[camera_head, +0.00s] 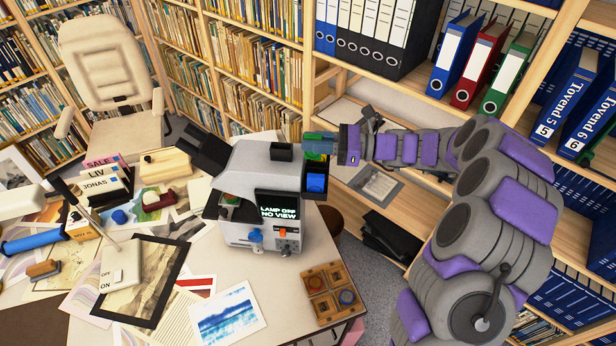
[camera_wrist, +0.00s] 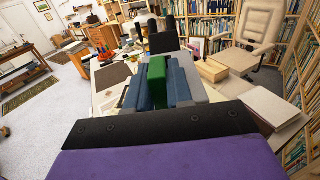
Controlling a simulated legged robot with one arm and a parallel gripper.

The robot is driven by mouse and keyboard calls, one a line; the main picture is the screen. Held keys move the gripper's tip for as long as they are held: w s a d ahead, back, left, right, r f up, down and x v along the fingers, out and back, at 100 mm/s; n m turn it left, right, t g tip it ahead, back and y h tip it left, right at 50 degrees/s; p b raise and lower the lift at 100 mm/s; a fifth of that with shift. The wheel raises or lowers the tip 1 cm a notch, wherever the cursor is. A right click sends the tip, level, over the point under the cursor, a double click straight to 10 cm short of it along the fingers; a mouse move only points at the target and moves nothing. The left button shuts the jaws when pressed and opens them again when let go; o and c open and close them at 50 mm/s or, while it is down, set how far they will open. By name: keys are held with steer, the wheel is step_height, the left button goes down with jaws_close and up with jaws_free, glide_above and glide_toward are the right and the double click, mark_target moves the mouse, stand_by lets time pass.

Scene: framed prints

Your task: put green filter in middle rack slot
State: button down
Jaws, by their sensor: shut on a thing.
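My gripper (camera_head: 318,145) is at the right side of the grey machine (camera_head: 262,180), pointing left. In the wrist view its blue fingers (camera_wrist: 158,88) are shut on the green filter (camera_wrist: 156,75). In the head view a sliver of the green filter (camera_head: 314,157) shows just below the fingers. A black holder with a blue piece (camera_head: 315,183) is on the machine's right side, directly below the gripper. I cannot tell whether the green filter touches this holder. The rack's middle slot cannot be made out clearly.
A wooden tray (camera_head: 333,268) with square compartments lies at the table's front right corner, holding red and blue round pieces. The machine's screen (camera_head: 278,212) reads "LAMP OFF NO VIEW". Prints and a lamp switch (camera_head: 120,268) crowd the table's left. Shelves with binders (camera_head: 455,55) stand behind my arm.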

steer(key=d+f, duration=0.3)
steer(key=shift+w+d+f+b, duration=0.1)
steer(key=shift+d+f+b, duration=0.05)
steer(key=shift+f+b, duration=0.15)
steer(key=shift+f, duration=0.1)
steer(key=a+f+b, duration=0.1)
steer(key=a+f, duration=0.2)
steer(key=shift+f, duration=0.45)
steer(key=shift+d, duration=0.35)
steer(key=c, duration=1)
jaws_free()
steer(key=shift+d+r, duration=0.1)
steer(key=shift+d, duration=0.3)
steer(key=shift+c, duration=0.2)
steer(key=shift+a, duration=0.25)
